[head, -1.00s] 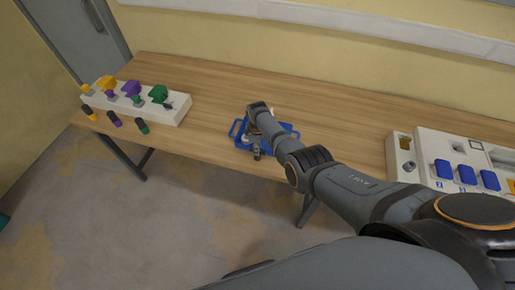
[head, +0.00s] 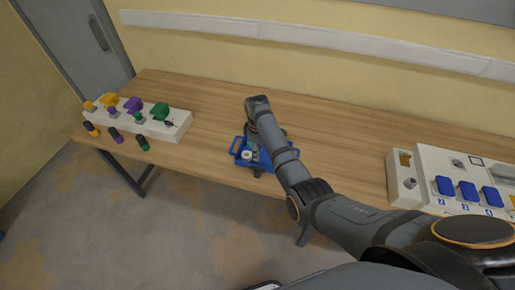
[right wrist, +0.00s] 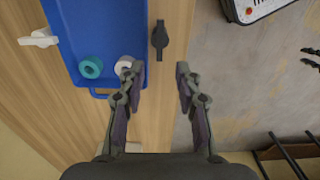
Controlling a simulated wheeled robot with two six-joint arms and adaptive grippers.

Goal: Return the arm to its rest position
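My right arm reaches in from the right in the head view, and its wrist (head: 258,104) is above the blue tray (head: 236,151). Its fingers are mostly hidden below the wrist there. In the right wrist view my right gripper (right wrist: 160,72) is open and empty, its two fingers apart. It hangs beside the blue tray (right wrist: 98,35), over the table's front part. A small dark knob-shaped piece (right wrist: 160,40) shows beyond the fingertips, beside the tray. Two separate dark fingertips at the right edge look like my left gripper (right wrist: 311,58), standing open; the head view does not show it.
The tray holds a teal ring (right wrist: 91,67) and a white ring (right wrist: 123,66). A white block with coloured plugs (head: 175,126) stands at the left. A white socket box with blue covers (head: 425,160) stands at the right.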

